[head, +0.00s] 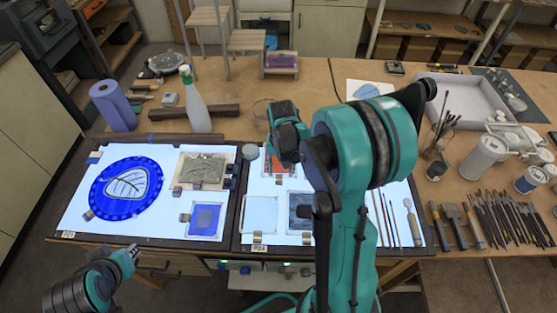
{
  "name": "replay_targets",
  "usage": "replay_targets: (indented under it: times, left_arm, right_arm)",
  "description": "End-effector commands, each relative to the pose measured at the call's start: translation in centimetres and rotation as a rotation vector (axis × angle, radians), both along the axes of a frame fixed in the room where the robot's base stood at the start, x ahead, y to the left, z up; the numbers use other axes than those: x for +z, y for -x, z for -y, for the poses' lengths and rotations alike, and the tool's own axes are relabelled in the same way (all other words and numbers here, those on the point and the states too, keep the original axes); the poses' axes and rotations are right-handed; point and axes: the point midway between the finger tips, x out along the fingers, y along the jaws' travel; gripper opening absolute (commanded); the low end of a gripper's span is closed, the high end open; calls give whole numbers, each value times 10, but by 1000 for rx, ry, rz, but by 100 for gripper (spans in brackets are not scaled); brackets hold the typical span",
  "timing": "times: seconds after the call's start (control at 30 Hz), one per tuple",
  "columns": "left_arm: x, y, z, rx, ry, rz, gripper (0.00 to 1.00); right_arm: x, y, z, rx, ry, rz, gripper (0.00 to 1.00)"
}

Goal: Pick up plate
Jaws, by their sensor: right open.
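A round blue plate (103,200) with a pale leaf-like shape in its middle lies on the left lit white panel, with small clips at its rim. My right gripper (283,142) is open over the right lit panel, well to the right of the plate and apart from it. My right arm hides much of that panel and part of the gripper. My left gripper (132,252) is low at the front left, nearer than the panel's front edge and apart from the plate. It is too small to tell whether its jaws are open.
Painted glass pieces, such as a blue square (205,219) and a grey-green one (203,170), lie beside the plate. A spray bottle (196,105) and a blue roll (113,106) stand behind the panels. Brushes and tools (510,217), jars and a grey tray (470,90) crowd the right.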

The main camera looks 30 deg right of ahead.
Motion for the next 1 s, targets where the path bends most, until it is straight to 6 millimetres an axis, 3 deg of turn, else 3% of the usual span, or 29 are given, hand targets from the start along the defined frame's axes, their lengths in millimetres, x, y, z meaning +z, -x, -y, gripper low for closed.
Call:
replay_targets:
  times: [0.3, 0.57, 0.6, 0.77, 1.0]
  left_arm:
    - [-9, 0, 0, 0, 0, 0, 19]
    - [-9, 0, 0, 0, 0, 0, 19]
    - [-9, 0, 0, 0, 0, 0, 19]
    - [-9, 0, 0, 0, 0, 0, 19]
    - [-9, 0, 0, 0, 0, 0, 19]
  right_arm:
    - [-45, -1, -5, 1, 1, 1, 47]
    - [-49, 0, -5, 1, 1, 1, 47]
    - [-49, 0, -5, 1, 1, 1, 44]
    - [-49, 0, -5, 1, 1, 1, 2]
    - [-49, 0, -5, 0, 1, 1, 0]
